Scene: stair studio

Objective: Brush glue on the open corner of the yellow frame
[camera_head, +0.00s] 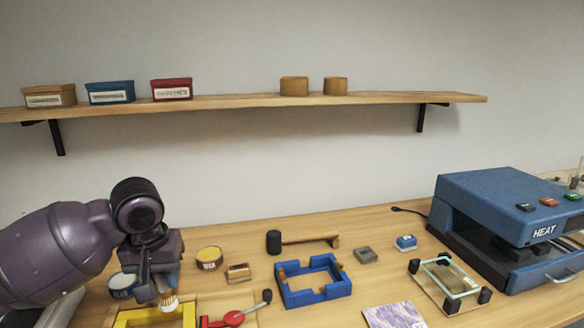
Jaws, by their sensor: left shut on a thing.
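The yellow frame (135,319) lies at the bottom left of the head view, partly cut off by the picture's lower edge. Which of its corners is open I cannot tell. My left gripper (158,284) points down above the frame's far side and is shut on a brush (168,301). The brush's pale bristles point down at the frame's far bar; whether they touch it I cannot tell. My right gripper is not in view.
A red clamp-like tool (235,318) lies right of the yellow frame. A blue frame (313,293), a mallet (305,240), small blocks (366,255), a glass panel on a board (447,277) and a blue heat press (505,215) stand farther right. A shelf (250,101) runs above.

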